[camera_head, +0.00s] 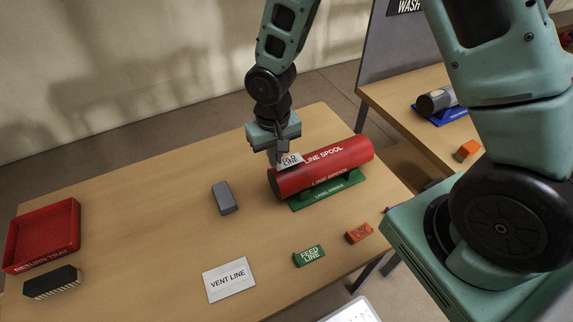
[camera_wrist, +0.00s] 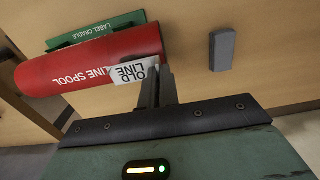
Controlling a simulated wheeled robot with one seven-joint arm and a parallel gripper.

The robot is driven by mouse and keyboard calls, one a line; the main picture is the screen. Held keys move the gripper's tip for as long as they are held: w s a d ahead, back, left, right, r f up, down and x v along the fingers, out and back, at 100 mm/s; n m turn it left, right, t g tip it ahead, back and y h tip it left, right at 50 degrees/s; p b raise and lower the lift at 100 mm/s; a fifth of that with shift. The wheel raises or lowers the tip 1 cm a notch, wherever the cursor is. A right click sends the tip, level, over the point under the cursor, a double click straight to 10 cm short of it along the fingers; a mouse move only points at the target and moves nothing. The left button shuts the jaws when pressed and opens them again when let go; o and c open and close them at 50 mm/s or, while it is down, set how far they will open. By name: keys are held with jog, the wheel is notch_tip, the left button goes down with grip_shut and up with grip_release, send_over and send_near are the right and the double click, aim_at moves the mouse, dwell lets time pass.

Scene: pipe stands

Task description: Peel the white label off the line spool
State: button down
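The line spool (camera_head: 330,163) is a red cylinder lying on a green label cradle (camera_head: 325,193) on the wooden table. The spool also shows in the wrist view (camera_wrist: 95,58). The white label (camera_head: 291,159), printed "OLD LINE", is at the spool's left end. In the wrist view the label (camera_wrist: 133,74) sits slightly askew over the red surface, with one edge at my fingers. My gripper (camera_head: 278,160) points down at that end. Its fingers (camera_wrist: 160,78) are close together with the label's edge at them; the exact contact is partly hidden.
A grey block (camera_head: 224,198) lies left of the spool. A red return tray (camera_head: 43,235) and a black brush-like block (camera_head: 52,282) are at far left. The vent line card (camera_head: 229,280), green feed line block (camera_head: 309,256) and orange block (camera_head: 359,233) lie in front.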

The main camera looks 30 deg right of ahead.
jog(key=shift+a+r+p, duration=0.1)
jog(key=shift+r+p, duration=0.25)
jog(key=shift+r, duration=0.2)
jog(key=shift+r+p, duration=1.9)
jog(key=shift+r, duration=0.5)
jog(key=shift+f, duration=0.1)
